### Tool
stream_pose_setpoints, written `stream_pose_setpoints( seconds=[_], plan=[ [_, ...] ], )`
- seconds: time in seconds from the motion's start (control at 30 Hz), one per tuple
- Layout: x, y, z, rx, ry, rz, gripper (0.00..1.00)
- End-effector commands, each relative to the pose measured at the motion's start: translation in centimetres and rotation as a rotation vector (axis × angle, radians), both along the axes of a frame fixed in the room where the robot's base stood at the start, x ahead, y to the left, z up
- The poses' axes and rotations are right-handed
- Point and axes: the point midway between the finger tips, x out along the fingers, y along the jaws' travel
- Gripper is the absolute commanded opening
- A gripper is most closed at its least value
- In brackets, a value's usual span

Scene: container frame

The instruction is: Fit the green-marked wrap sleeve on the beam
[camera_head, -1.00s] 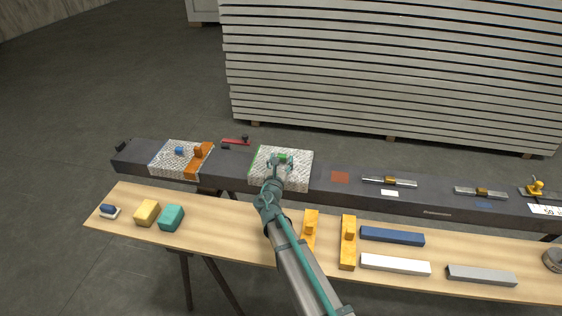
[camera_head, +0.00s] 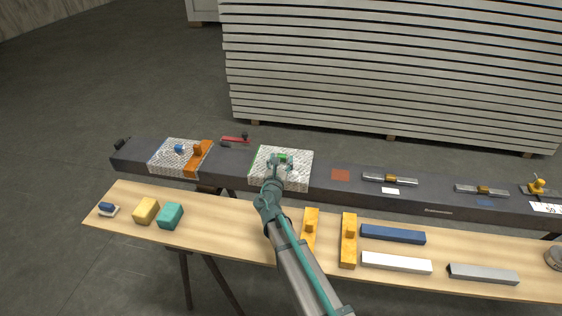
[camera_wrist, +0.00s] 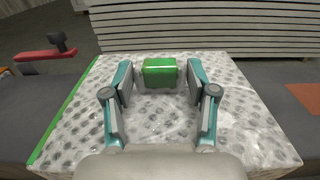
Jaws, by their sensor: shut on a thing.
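The green-marked wrap sleeve (camera_head: 299,173) is a pale, dark-speckled piece with a green line along its left edge. It sits at the dark beam (camera_head: 230,182), covering its top and reaching over its front side. Whether it is fully seated I cannot tell. My gripper (camera_head: 279,162) is over its middle. In the wrist view the sleeve (camera_wrist: 245,133) lies below my gripper (camera_wrist: 160,83), whose fingers are on either side of the green block (camera_wrist: 160,72) on top, shut on it. The sleeve's underside is hidden.
Left on the beam are another speckled sleeve (camera_head: 165,164) with a blue knob, an orange strap (camera_head: 196,163) and a red-handled tool (camera_head: 235,139). A rust-red patch (camera_head: 340,175) and metal bars (camera_head: 390,180) lie right. A wooden bench (camera_head: 235,220) in front holds several blocks.

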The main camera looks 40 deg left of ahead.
Motion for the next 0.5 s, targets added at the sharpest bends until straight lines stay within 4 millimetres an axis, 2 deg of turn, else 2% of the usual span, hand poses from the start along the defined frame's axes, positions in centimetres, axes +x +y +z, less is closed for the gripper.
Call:
stream_pose_setpoints(
  seconds=[0.5],
  plan=[
    [0.0, 0.0, -1.5, 0.0, 0.0, 0.0, 0.22]
  ],
)
